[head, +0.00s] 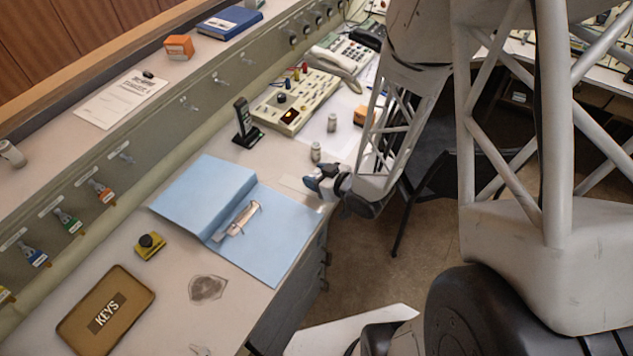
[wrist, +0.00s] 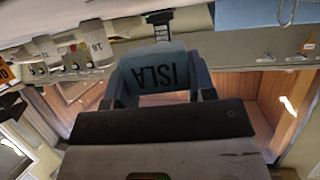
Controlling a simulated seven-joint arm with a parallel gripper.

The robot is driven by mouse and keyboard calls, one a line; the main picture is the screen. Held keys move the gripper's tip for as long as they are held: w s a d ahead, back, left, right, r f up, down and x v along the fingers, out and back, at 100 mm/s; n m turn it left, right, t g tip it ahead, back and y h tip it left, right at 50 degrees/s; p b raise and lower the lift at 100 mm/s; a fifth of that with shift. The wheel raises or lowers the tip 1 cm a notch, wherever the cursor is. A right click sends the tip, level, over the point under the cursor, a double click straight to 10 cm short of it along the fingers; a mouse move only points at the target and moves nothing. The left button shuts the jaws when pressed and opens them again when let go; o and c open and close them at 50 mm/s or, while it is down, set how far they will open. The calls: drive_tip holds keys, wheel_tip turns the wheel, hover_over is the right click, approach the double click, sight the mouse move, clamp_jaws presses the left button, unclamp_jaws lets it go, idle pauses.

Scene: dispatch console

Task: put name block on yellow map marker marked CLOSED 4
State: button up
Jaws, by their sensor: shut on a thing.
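The name block (wrist: 160,74) is blue-grey and reads ISLA, upside down in the wrist view. My gripper (wrist: 157,88) is shut on it, with one finger on each side. In the head view my gripper (head: 318,182) is over the desk's right edge, to the right of the blue folder; the block is too small there to make out well. I cannot find a marker that reads CLOSED 4. A small yellow piece with a black knob (head: 150,246) sits left of the folder, with no readable label.
An open blue folder (head: 285,232) lies on the desk. A black stand (head: 244,125), small cylinders (head: 316,151), a button console (head: 295,103) and a telephone (head: 336,62) are behind. A brown KEYS tray (head: 135,287) lies front left. Tagged keys hang on the panel.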

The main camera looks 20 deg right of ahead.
drive_tip(key=shift+f, duration=1.55)
drive_tip(key=shift+f, duration=0.15)
drive_tip(key=o, duration=0.9)
drive_tip(key=v, duration=0.7)
drive_tip(key=shift+s+d, duration=0.2)
drive_tip(key=shift+d, duration=0.05)
drive_tip(key=shift+w, duration=0.1)
